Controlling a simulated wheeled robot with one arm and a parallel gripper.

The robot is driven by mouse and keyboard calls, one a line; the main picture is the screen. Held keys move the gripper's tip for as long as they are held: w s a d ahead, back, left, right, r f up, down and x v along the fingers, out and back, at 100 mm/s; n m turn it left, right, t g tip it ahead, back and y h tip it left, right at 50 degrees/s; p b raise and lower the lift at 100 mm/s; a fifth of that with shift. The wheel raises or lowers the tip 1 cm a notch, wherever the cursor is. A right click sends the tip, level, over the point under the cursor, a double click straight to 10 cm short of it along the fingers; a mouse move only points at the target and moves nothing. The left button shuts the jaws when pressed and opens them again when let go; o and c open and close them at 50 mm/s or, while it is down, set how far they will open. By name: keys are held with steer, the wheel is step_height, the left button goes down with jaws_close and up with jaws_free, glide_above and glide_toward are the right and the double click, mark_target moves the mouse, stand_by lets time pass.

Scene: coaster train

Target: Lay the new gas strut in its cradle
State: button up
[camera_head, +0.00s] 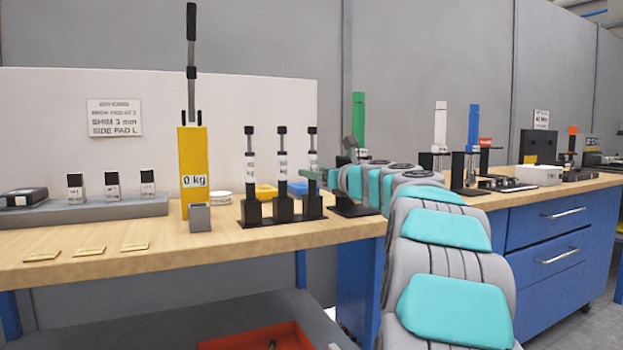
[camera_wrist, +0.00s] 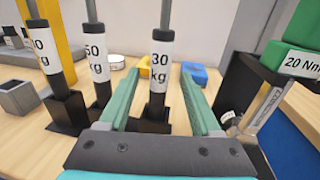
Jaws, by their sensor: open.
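Three gas struts stand upright in black sockets on the bench: a left one (camera_head: 250,165), a middle one (camera_head: 282,165) and a right one (camera_head: 312,158). In the wrist view their labels read partly cut "0 kg" (camera_wrist: 42,45), "50 kg" (camera_wrist: 97,62) and "30 kg" (camera_wrist: 160,65). My gripper (camera_wrist: 160,76) is open, its two green fingers on either side of the 30 kg strut, with gaps visible on both sides. In the head view my gripper (camera_head: 309,176) is at the right strut, partly covering it. I cannot identify the cradle for certain.
A yellow block (camera_head: 194,160) marked 0 kg with a tall rod stands left of the struts, a grey box (camera_head: 200,218) before it. A green post (camera_head: 358,120) stands close on the right. Yellow and blue trays lie behind. The bench front has small brass plates (camera_head: 90,251).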

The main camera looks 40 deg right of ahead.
steer(key=shift+w+r, duration=0.1)
steer(key=shift+w, duration=0.85)
jaws_close()
